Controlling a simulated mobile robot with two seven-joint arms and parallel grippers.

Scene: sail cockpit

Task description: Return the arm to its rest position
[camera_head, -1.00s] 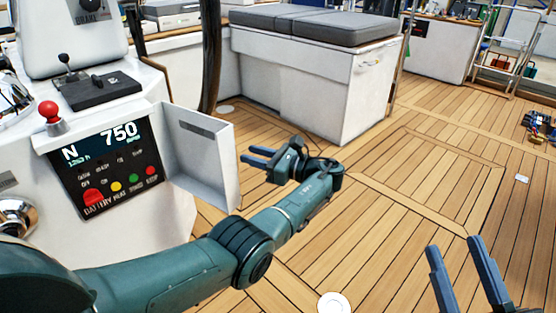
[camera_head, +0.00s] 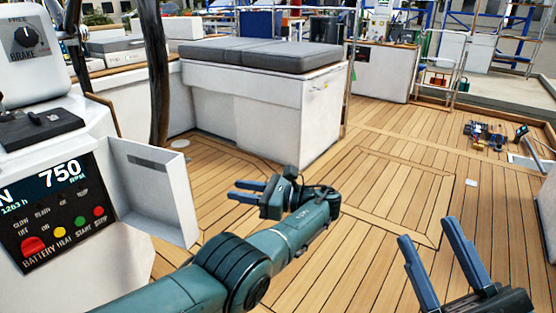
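My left arm (camera_head: 285,240) comes in from the bottom left and reaches out over the deck. Its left gripper (camera_head: 241,190) points left, with two blue fingers apart and nothing between them. It is in front of the white bench and to the right of the open panel door, touching neither as far as I can see. My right gripper (camera_head: 426,236) is at the bottom right, pointing up, with its two blue fingers apart and empty over the deck.
The control console (camera_head: 60,205) with a 750 display stands at the left, its white door (camera_head: 150,190) swung open. A white bench (camera_head: 270,105) with a grey cushion (camera_head: 262,55) stands behind. The wooden deck (camera_head: 385,190) is mostly clear. Several small items (camera_head: 484,135) lie at the far right.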

